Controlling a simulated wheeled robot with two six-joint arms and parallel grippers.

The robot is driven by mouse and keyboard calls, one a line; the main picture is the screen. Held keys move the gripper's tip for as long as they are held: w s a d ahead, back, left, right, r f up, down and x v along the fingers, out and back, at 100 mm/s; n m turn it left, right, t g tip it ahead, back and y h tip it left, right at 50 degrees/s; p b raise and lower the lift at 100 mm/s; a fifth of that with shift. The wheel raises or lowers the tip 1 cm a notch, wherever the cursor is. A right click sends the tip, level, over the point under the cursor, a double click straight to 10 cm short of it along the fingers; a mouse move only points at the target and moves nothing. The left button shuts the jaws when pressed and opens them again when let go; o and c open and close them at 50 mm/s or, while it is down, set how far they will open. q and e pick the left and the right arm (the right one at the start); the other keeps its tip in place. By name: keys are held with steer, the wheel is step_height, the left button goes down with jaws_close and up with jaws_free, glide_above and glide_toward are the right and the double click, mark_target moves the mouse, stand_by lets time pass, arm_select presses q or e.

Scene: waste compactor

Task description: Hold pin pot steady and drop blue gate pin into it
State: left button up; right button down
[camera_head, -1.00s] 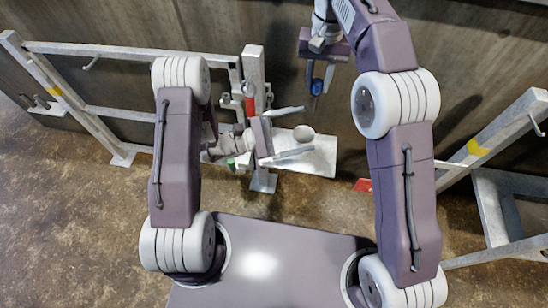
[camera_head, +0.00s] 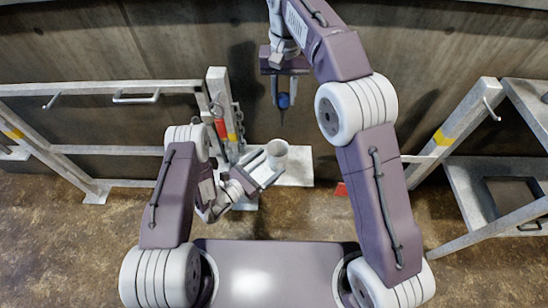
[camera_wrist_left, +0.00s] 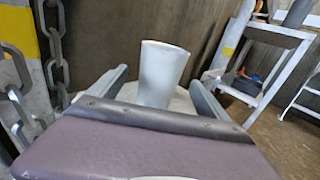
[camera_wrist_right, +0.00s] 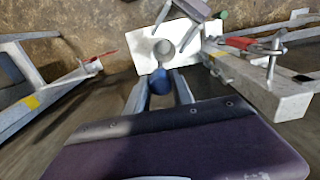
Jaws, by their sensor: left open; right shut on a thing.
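The pin pot (camera_head: 278,152) is a pale grey cup standing upright on a light plate (camera_head: 297,172). My left gripper (camera_head: 270,168) is open, with its fingers reaching toward the pot from the front left. In the left wrist view the pot (camera_wrist_left: 162,75) stands between the two spread fingers, with gaps on both sides. My right gripper (camera_head: 284,92) is shut on the blue gate pin (camera_head: 284,102), which hangs point down, high above the pot. In the right wrist view the blue pin head (camera_wrist_right: 160,82) sits between the fingertips, just short of the pot's open mouth (camera_wrist_right: 164,48).
A metal post (camera_head: 219,110) with a red-handled latch (camera_head: 221,128) and chain stands left of the pot. A concrete wall (camera_head: 400,60) rises behind. A red piece (camera_head: 341,189) lies right of the plate. A metal frame with a shelf (camera_head: 470,190) stands at the right.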

arm_select(q)
steer(key=x, duration=0.4)
steer(key=shift+w+d, duration=0.3)
steer(key=c, duration=1.4)
steer(key=shift+c, duration=0.2)
arm_select(e)
steer(key=shift+w+a+f, duration=0.1)
steer(key=shift+w+a, duration=0.1)
steer(key=shift+w, duration=0.3)
glide_above(283, 126)
steer(key=w+a, duration=0.1)
steer(key=w, duration=0.2)
step_height(283, 126, down, 5)
steer(key=shift+s+r, duration=0.15)
steer(key=shift+r, duration=0.05)
steer(key=f, duration=0.1)
steer(key=s+f, duration=0.1)
steer(key=f, duration=0.1)
steer(key=s+d+f, duration=0.1)
steer(key=f, duration=0.1)
step_height(283, 126, down, 6)
steer(key=shift+s+d+f, duration=0.15)
steer(key=shift+d+f, duration=0.05)
